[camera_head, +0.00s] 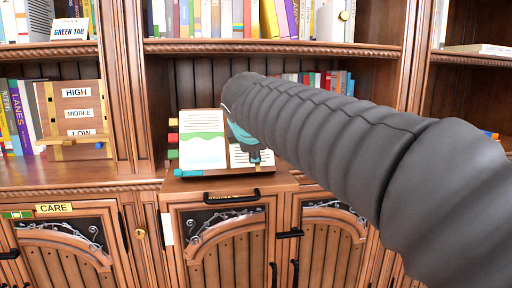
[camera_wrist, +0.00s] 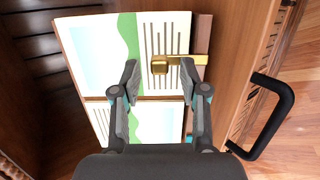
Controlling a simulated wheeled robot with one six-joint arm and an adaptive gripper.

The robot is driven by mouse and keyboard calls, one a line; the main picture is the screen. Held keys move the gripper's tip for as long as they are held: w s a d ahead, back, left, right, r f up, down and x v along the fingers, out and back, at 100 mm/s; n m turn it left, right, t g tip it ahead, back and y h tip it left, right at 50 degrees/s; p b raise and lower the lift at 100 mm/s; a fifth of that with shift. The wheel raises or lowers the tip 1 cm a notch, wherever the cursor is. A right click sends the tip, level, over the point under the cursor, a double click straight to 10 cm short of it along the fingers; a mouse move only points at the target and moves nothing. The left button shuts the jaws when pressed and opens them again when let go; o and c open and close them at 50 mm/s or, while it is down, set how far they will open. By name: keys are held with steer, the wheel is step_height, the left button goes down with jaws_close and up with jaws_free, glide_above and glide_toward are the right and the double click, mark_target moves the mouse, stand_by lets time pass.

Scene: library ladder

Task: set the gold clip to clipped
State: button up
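The gold clip (camera_wrist: 160,66) shows in the wrist view as a small square block with a flat bar (camera_wrist: 190,60) running right to the book's edge. It lies over the striped page of an open book (camera_wrist: 128,40). My gripper (camera_wrist: 160,80) is open, with its two dark fingers on either side of the clip and nothing held. I cannot tell whether the fingertips touch the page. In the head view the open book (camera_head: 203,140) stands on a wooden cabinet top, and my arm hides part of its right page. The clip cannot be made out clearly there.
A black drawer handle (camera_wrist: 275,115) sticks out to the right in the wrist view; it shows below the book in the head view (camera_head: 232,196). Coloured tabs (camera_head: 173,138) line the book's left side. A HIGH/MIDDLE/LOW board (camera_head: 78,105) stands at the left. Bookshelves rise behind.

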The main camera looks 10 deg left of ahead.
steer(key=v, duration=1.2)
steer(key=s+d+f+m+g, duration=0.15)
steer(key=f+m, duration=0.25)
steer(key=f, duration=0.4)
steer(key=s+f+m+g, duration=0.2)
steer(key=s+f+m, duration=0.15)
steer(key=f, duration=0.45)
steer(key=s+d+f+m+g, duration=0.1)
steer(key=s+d+f+m, duration=0.5)
steer(key=d, duration=0.4)
steer(key=s+d+f+m+g, duration=0.1)
steer(key=s+d+f+m, duration=0.6)
steer(key=d+f, duration=0.3)
steer(key=shift+s+d+f+h, duration=0.3)
steer(key=shift+s+f+h, duration=0.15)
steer(key=shift+f, duration=0.2)
